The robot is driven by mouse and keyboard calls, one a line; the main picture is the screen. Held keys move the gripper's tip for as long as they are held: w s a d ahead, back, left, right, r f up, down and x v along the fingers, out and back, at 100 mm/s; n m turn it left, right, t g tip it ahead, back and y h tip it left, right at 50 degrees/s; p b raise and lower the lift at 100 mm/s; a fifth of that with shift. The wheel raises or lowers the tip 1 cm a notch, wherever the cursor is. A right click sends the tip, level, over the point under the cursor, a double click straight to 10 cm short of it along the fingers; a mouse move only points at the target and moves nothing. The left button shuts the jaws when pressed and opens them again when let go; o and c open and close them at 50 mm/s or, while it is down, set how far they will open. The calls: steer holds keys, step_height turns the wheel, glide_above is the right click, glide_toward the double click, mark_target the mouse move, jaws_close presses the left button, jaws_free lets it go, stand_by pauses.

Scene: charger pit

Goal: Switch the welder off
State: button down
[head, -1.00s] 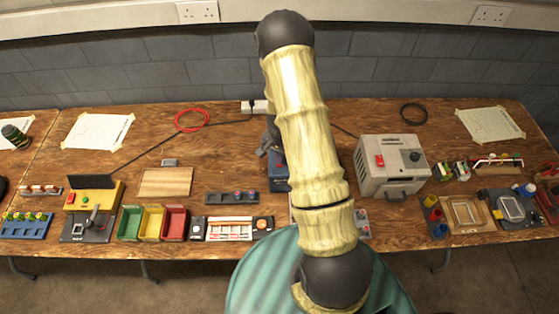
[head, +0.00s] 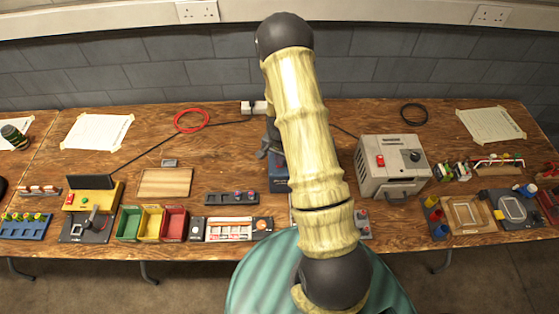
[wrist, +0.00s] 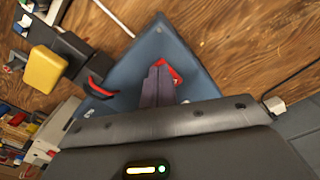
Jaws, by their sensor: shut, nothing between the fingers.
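A blue machine (head: 278,172) stands mid-bench, mostly hidden behind my arm in the head view. In the wrist view its blue body (wrist: 195,68) lies under my gripper, with a red switch-like part (wrist: 172,72) on it. My gripper (wrist: 160,66) is shut and empty. Its fingertips are at the red part and partly cover it; I cannot tell whether they touch. The switch position is unclear. A grey box (head: 392,167) with a red switch and a black knob stands to the right. No readable label shows which machine is the welder.
A yellow block (wrist: 45,70) and black parts sit left of the blue body in the wrist view. In the head view, coloured bins (head: 152,223) and a wooden board (head: 165,182) are left of my arm. A power strip (head: 256,107) lies at the back.

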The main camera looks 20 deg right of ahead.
steer(key=shift+r+p, duration=2.25)
steer(key=shift+r, duration=1.2)
steer(key=s+a+r+n+t, duration=0.1)
steer(key=s+a+r+n, duration=0.2)
steer(key=r, duration=0.4)
steer(key=s+a+r+n+b, duration=0.1)
steer(key=s+a+r+n, duration=0.2)
steer(key=s+r, duration=0.3)
steer(key=s+a+r+n+t+b, duration=0.1)
steer(key=s+a+r+n, duration=0.3)
steer(key=r, duration=0.3)
steer(key=shift+s+r+n+t, duration=0.3)
steer(key=shift+s, duration=0.35)
